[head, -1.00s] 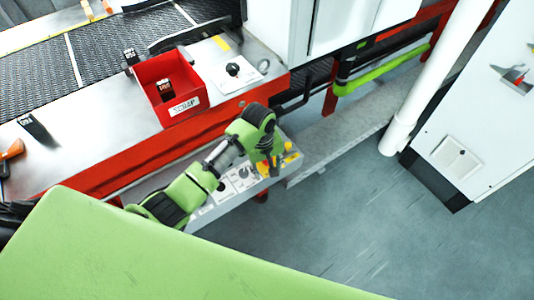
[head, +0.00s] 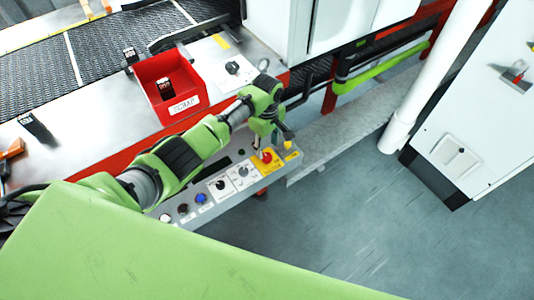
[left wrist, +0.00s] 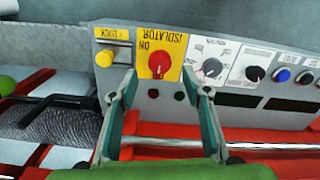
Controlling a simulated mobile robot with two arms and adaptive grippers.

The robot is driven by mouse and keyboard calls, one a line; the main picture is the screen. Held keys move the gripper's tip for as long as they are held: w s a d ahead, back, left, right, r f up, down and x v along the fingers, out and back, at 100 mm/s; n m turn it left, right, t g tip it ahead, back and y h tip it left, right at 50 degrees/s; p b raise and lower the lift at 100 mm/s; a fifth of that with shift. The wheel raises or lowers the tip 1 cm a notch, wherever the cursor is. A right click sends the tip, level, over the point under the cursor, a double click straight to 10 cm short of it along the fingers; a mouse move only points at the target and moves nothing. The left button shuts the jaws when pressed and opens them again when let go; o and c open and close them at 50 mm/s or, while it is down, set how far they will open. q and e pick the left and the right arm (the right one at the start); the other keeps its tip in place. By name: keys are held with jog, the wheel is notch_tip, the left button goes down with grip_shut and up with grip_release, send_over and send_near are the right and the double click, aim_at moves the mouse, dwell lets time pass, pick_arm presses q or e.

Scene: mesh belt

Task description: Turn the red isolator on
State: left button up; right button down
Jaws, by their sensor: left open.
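The red isolator (head: 267,157) is a rotary knob on a yellow plate near the right end of the grey control panel (head: 229,167). In the left wrist view the red isolator (left wrist: 158,65) shows upside down, with "ISOLATOR" and "ON" lettering on its plate. I cannot tell which position the knob points to. My left gripper (head: 268,138) is beside the knob in the head view. In the left wrist view the left gripper (left wrist: 168,82) is open and empty, its fingers apart on either side of the knob's lower edge. Contact is not visible. My right gripper is not in view.
Black selectors (left wrist: 212,68) and a blue button (left wrist: 283,75) line the panel. A red scrap bin (head: 172,90) stands on the metal bench above. Grey floor (head: 340,220) is clear.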

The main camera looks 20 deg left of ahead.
aim_at(267, 157)
pick_arm(q)
jog(key=shift+f+b, duration=0.4)
jog(key=shift+f, duration=2.35)
jog(key=c, duration=1.1)
